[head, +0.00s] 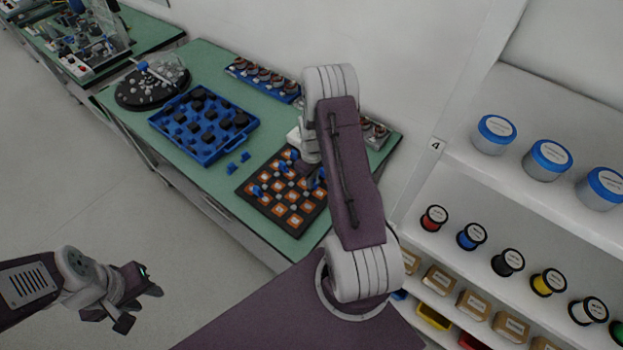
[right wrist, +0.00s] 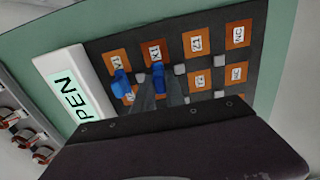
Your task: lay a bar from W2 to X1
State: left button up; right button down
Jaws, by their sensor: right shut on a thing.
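The dark terminal board (head: 246,191) with orange labelled pads lies on the green table; several blue bars stand on it. In the right wrist view the board (right wrist: 215,112) shows pads X1 (right wrist: 155,52) and Z1 (right wrist: 197,43). I cannot make out W2. My right gripper (right wrist: 168,92) is shut on a blue bar (right wrist: 158,77) close over the board by X1; whether the bar touches is unclear. Another blue bar (right wrist: 121,82) stands to its left. My left gripper (head: 143,304) is open and empty, away from the table over the floor.
A blue tray (head: 205,158) of dark parts and a round dark dish (head: 125,98) stand further left. Two loose blue pieces (head: 238,163) lie between tray and board. A white display (right wrist: 67,88) reading "PEN", partly cut off, adjoins the board. Shelves stand at right.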

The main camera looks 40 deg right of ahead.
jog(key=shift+f, duration=0.15)
jog(key=shift+f+b, duration=0.55)
jog(key=shift+f, duration=0.1)
jog(key=c, duration=1.3)
grip_release()
jog(key=shift+r, duration=0.15)
notch_tip(320, 180, up, 9)
jog(key=shift+f+b, duration=0.1)
jog(key=shift+b, duration=0.45)
